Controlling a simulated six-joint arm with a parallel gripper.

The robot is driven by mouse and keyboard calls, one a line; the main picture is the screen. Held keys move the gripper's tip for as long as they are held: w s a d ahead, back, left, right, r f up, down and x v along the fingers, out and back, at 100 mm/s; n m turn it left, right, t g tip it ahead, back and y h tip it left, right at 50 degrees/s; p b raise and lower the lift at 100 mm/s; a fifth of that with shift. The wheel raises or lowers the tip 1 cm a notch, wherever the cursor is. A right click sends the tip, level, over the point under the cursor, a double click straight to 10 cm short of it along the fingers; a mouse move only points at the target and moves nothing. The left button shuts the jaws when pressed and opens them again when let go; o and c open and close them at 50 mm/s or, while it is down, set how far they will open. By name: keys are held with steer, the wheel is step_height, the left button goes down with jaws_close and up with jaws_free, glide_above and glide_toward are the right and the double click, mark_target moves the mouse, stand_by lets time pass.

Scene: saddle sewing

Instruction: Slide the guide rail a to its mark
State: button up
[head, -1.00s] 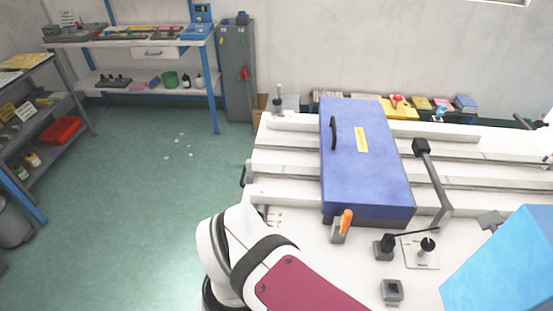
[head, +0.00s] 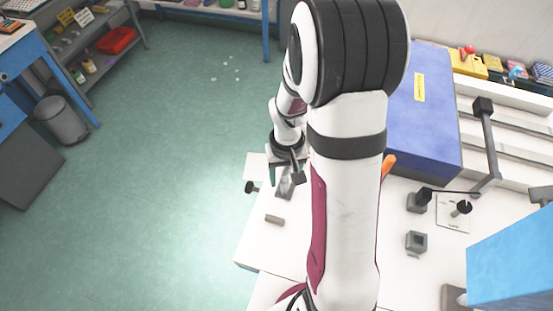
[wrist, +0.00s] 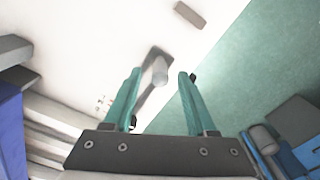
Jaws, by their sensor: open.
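My gripper (wrist: 158,95) is open, with two teal fingers and nothing between the tips. In the head view my gripper (head: 285,172) hangs over the white table's left edge, partly hidden by my own arm. Below the fingers in the wrist view is a dark grey strip with a light grey upright cylinder (wrist: 160,72); the fingers appear to be above it, apart. The strip (head: 286,188) also shows in the head view. It may be guide rail a; no label is readable. I cannot make out its mark for certain.
A small grey block (head: 275,219) lies on the white table nearby. A black knob (head: 251,187) sticks out at the table's left edge. A large blue box (head: 425,120) stands to the right, with grey fixtures (head: 416,242) in front. Green floor lies left.

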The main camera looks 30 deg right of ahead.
steer(key=shift+f, duration=1.45)
jaws_close()
